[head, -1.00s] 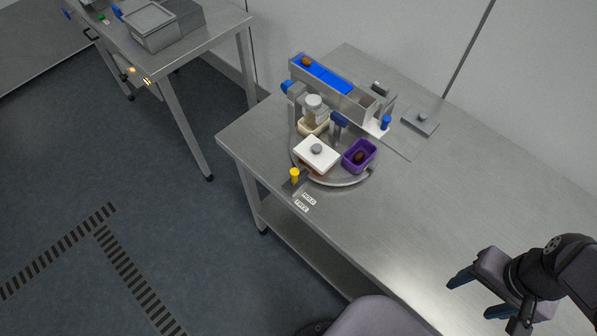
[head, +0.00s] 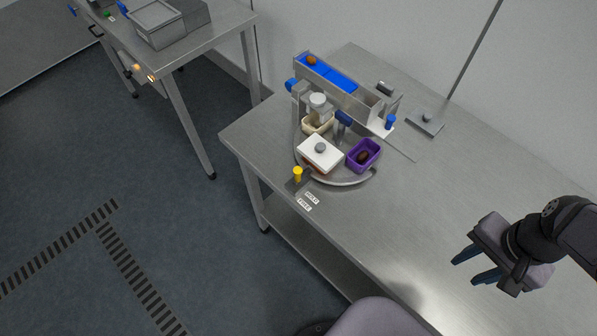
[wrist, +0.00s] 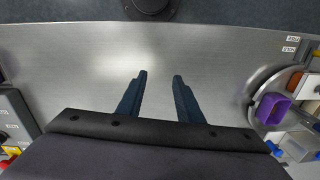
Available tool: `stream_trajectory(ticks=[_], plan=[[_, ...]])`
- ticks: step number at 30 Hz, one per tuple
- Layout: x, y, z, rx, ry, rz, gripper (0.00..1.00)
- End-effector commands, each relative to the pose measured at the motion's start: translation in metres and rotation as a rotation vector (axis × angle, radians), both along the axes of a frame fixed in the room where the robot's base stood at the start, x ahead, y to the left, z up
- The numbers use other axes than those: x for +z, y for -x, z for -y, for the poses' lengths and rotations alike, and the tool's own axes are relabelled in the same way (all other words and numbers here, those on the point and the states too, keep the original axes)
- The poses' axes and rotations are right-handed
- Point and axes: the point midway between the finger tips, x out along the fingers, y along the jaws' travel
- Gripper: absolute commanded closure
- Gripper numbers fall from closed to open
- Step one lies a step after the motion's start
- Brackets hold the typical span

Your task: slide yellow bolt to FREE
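The yellow bolt (head: 298,174) stands upright as a small knob on a dark bracket at the front edge of the round fixture. The HOLD label (head: 311,198) and the FREE label (head: 304,205) lie on the table just below it. The bolt is nearer HOLD. In the wrist view the yellow bolt (wrist: 316,53) shows partly at the right edge, near both labels. My gripper (head: 465,272) is open and empty over the right part of the table, well away from the bolt. Both fingers show apart in the wrist view (wrist: 160,76).
The round fixture (head: 352,181) carries a white-lidded box (head: 324,156), a purple bin (head: 375,147) with a dark date, and a cream bin (head: 312,128). A chute with a blue bed (head: 340,78) stands behind. The table (head: 420,215) between my gripper and the fixture is clear.

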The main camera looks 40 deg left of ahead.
Motion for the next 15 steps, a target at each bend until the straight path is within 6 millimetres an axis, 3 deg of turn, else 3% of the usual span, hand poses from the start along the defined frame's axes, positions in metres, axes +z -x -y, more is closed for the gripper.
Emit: stream_trajectory(ticks=[3, 7, 11, 15], plan=[[-0.005, -0.033, -0.058, -0.097, -0.043, -0.02, 0.67], [-0.01, -0.056, -0.14, -0.234, -0.092, -0.072, 0.67], [-0.018, -0.056, -0.231, -0.371, -0.131, -0.145, 0.67], [-0.027, -0.033, -0.319, -0.492, -0.147, -0.235, 0.67]])
